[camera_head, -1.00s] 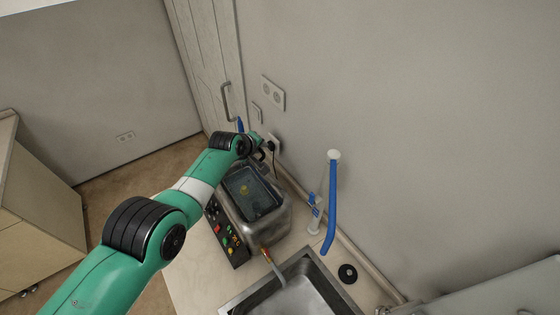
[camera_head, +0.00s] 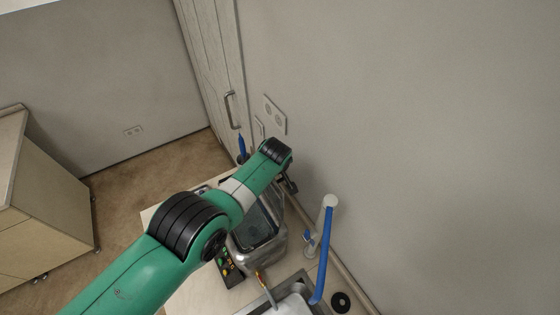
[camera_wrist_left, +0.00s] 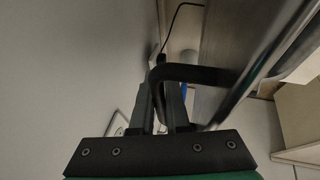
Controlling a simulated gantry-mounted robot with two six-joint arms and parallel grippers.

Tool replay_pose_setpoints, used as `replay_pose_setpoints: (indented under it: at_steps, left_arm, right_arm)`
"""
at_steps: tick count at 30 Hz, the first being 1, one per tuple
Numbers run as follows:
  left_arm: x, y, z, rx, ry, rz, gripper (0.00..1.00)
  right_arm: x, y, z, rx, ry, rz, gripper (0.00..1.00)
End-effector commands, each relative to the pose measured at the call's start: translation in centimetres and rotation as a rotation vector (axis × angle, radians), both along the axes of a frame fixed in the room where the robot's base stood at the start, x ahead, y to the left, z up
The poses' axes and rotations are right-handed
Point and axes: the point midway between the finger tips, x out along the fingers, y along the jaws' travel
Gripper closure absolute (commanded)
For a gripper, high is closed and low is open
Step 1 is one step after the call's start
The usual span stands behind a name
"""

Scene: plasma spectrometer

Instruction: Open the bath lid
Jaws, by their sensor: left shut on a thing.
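The bath (camera_head: 267,254) is a metal box with a dark interior, partly visible beneath my left arm in the head view. My left gripper (camera_head: 290,185) is at the bath's far, wall-side end, mostly hidden behind the wrist. In the left wrist view, the left gripper (camera_wrist_left: 161,88) is shut on a black bent handle (camera_wrist_left: 195,74). The handle joins a grey panel with a bright metal edge, apparently the bath lid (camera_wrist_left: 240,50), which is steeply tilted in this view. The lid's exact angle is hard to tell. My right gripper is not in view.
A sink (camera_head: 292,303) is in front of the bath, with a blue tube (camera_head: 324,255) on a white stand beside it. A blue pointed object (camera_head: 242,145) stands behind the bath. The wall with sockets (camera_head: 274,114) is close on the right.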

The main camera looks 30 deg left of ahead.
Motion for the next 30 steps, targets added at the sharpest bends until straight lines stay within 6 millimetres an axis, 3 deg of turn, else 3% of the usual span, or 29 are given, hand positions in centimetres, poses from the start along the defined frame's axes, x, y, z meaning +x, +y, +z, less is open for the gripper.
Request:
replay_pose_setpoints:
  at_steps: [13,14,16,25,30]
  left_arm:
    - [-0.6,0.3,-0.6,0.005,0.019,0.005,1.00]
    - [-0.6,0.3,-0.6,0.005,0.019,0.005,0.85]
    - [-0.6,0.3,-0.6,0.005,0.019,0.005,0.74]
    - [-0.5,0.3,-0.5,0.005,0.017,0.003,0.74]
    - [-0.5,-0.2,1.3,0.004,0.015,-0.003,0.74]
  right_arm:
    - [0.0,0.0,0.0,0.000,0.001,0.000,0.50]
    - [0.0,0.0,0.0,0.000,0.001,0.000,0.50]
    - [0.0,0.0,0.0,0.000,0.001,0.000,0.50]
    - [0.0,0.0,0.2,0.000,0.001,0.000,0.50]
    - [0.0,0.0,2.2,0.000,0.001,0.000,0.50]
